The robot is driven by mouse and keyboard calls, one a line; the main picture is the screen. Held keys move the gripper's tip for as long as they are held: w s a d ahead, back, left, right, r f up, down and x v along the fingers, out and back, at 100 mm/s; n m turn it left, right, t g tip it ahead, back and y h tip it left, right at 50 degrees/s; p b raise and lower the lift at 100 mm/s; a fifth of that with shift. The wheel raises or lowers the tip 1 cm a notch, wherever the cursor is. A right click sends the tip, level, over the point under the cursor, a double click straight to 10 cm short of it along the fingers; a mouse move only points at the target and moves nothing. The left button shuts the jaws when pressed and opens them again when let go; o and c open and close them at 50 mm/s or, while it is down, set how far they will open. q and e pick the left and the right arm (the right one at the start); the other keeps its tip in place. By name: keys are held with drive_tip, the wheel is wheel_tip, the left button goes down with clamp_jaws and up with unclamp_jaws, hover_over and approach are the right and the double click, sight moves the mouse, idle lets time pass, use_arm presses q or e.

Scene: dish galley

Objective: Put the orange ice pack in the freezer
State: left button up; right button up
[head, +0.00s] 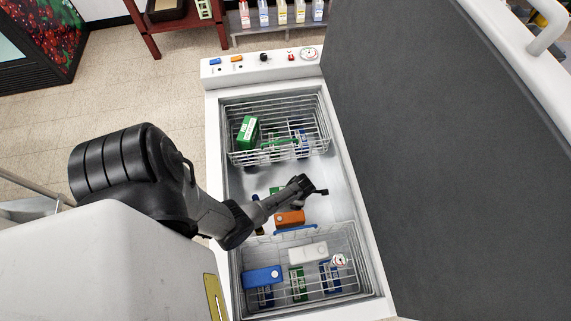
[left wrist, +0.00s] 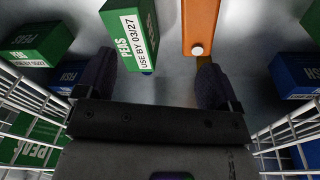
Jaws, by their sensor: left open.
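The open chest freezer (head: 215,130) holds an orange ice pack (head: 290,218), which lies low in the gap between two wire baskets. My left gripper (head: 310,188) is inside the freezer, open and empty, just beyond the pack in the head view. In the left wrist view the orange pack (left wrist: 200,25) is ahead of the right-hand finger of my left gripper (left wrist: 155,82), apart from it as far as I can tell. A green peas box (left wrist: 130,35) is ahead of the other finger. My right gripper is not in view.
The far wire basket (head: 320,112) holds a green box (head: 248,132). The near basket (head: 372,285) holds a blue pack (head: 262,275), a white pack (head: 308,252) and a round dial (head: 340,260). The raised lid (head: 440,150) stands at the right. Blue fish boxes (left wrist: 296,75) lie beside the gripper.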

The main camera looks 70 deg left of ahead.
use_arm(q)
drive_tip(key=w+d+r+m+t+y, duration=0.1)
drive_tip(key=w+r+m+t, duration=0.1)
drive_tip(key=r+m, duration=0.65)
drive_tip(key=w+d+r+m+t, duration=0.15)
drive_tip(key=r+m, duration=0.35)
drive_tip(key=r, duration=0.7)
drive_tip(key=s+d+r+m+h, duration=0.1)
drive_tip(key=s+d+r+m, duration=0.4)
drive_tip(key=m, duration=0.4)
drive_tip(key=s+d+r+m+h, duration=0.1)
drive_tip(key=s+d+r+m, duration=0.4)
drive_tip(key=s+d+m, duration=0.2)
drive_tip(key=s+m, duration=0.2)
drive_tip(key=m, duration=0.1)
drive_tip(key=shift+r+h, duration=0.25)
drive_tip(key=shift+h, duration=0.15)
drive_tip(key=shift+d+t, duration=0.1)
drive_tip(key=shift+t, duration=0.15)
